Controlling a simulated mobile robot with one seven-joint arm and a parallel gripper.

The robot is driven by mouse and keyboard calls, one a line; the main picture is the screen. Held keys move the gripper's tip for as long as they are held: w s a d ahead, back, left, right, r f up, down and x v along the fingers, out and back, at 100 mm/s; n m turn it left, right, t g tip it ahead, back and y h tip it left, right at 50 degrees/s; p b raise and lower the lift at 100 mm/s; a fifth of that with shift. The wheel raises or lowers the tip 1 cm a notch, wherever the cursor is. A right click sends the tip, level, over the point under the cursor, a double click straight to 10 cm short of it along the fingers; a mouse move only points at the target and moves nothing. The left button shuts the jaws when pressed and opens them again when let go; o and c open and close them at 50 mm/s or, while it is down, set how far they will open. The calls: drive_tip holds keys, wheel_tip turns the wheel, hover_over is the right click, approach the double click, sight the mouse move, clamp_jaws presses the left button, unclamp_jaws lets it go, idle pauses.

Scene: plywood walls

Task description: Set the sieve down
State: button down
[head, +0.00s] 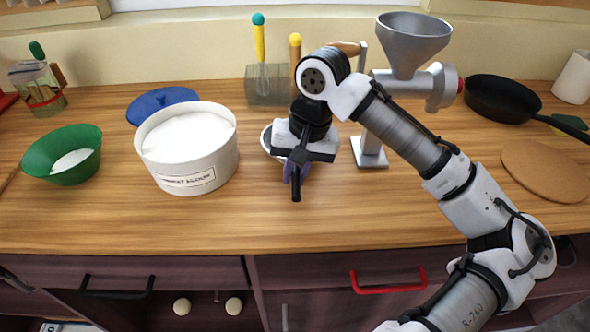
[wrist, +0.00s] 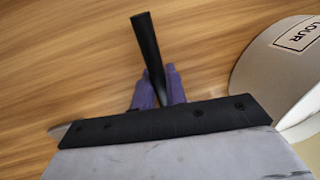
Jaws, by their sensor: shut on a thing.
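The sieve's black handle (head: 296,188) points toward the front of the counter. A pale curved rim, likely the sieve's, shows just left of my gripper, but most of the bowl is hidden under my wrist. My gripper (head: 296,171) is shut on the handle, low over the wooden counter (head: 340,215). In the wrist view the handle (wrist: 146,45) sticks out between the purple fingers (wrist: 157,88). A sliver of pale metal shows at the left behind the black plate. I cannot tell whether the sieve touches the counter.
A white flour tub (head: 215,170) stands close on the left, with a blue lid (head: 150,103) behind it. A green bowl (head: 85,150) is farther left. A metal grinder (head: 370,150) stands close on the right. A cork mat (head: 548,172) and black pan (head: 500,98) lie farther right.

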drive_tip(key=c, duration=1.4)
unclamp_jaws()
drive_tip(key=shift+c, duration=0.2)
wheel_tip(320, 180, up, 12)
drive_tip(key=d, duration=0.2)
drive_tip(key=shift+d, duration=0.15)
